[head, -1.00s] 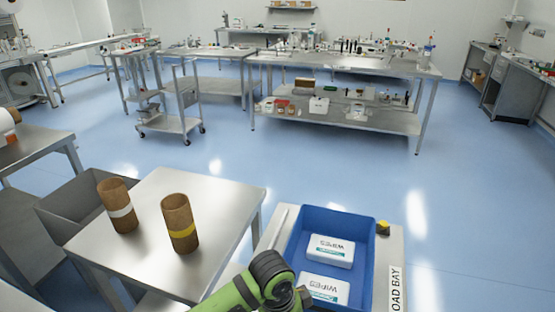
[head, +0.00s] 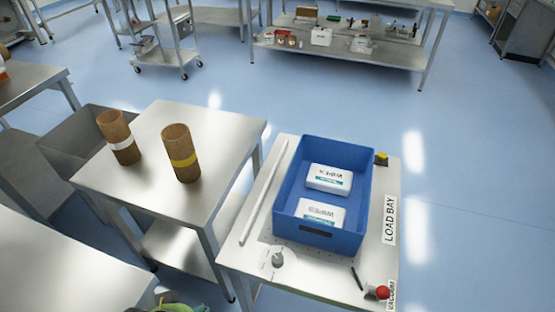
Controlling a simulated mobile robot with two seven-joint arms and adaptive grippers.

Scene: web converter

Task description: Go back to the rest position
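Neither of my grippers shows in the head view. Only a small green and dark piece of my own arm is visible at the bottom edge, left of the middle. Whether the grippers are open or shut, and whether they hold anything, is out of sight. The blue bin (head: 368,196) stands on the load bay table (head: 254,256) with two white wipes packs in it, a far one (head: 328,179) and a near one (head: 320,212).
A steel table (head: 150,187) at left carries two brown rolls, one with a white band (head: 118,137) and one with a yellow band (head: 181,153). A red button (head: 382,292) and a dial (head: 278,260) are on the load bay table.

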